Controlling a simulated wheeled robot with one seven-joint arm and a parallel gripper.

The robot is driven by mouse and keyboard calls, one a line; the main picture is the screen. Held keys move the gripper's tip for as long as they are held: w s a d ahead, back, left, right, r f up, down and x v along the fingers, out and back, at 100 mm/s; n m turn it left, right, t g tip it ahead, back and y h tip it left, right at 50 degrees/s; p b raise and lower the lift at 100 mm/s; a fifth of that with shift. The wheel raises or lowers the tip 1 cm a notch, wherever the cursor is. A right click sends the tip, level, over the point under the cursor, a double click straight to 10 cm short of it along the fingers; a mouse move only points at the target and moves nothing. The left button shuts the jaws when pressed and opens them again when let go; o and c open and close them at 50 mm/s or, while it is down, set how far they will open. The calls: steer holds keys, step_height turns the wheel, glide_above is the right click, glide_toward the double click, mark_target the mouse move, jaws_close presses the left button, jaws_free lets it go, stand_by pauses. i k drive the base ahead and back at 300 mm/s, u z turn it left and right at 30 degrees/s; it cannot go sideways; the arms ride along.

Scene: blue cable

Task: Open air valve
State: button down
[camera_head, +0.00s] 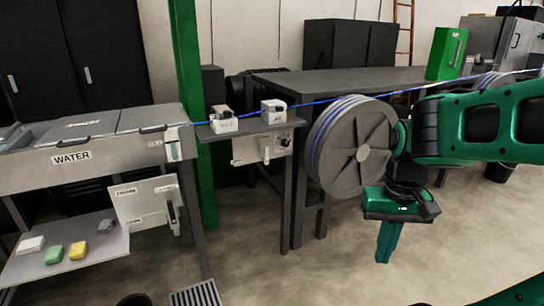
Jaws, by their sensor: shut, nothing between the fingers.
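Two panels carry lever handles, and I cannot tell from their labels which one is the air valve. One white panel (146,205) hangs under the water tank at the left, with a dark upright lever (171,211) on its right side. The other panel (262,147) is mounted under a small grey shelf at the centre, with a pale lever (266,153) and a dark knob. My gripper (385,258) is green, points downward, and is shut and empty. It hangs right of both panels, in front of the cable reel, touching neither.
A large grey reel (350,146) with blue cable stands between the panels and my arm. The cable (320,102) runs left to the grey water tank (90,140). A green post (187,100) and table legs stand near the panels. Front floor is mostly clear, with a grate (195,295).

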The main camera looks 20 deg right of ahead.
mark_target(265, 158)
steer(key=i, duration=1)
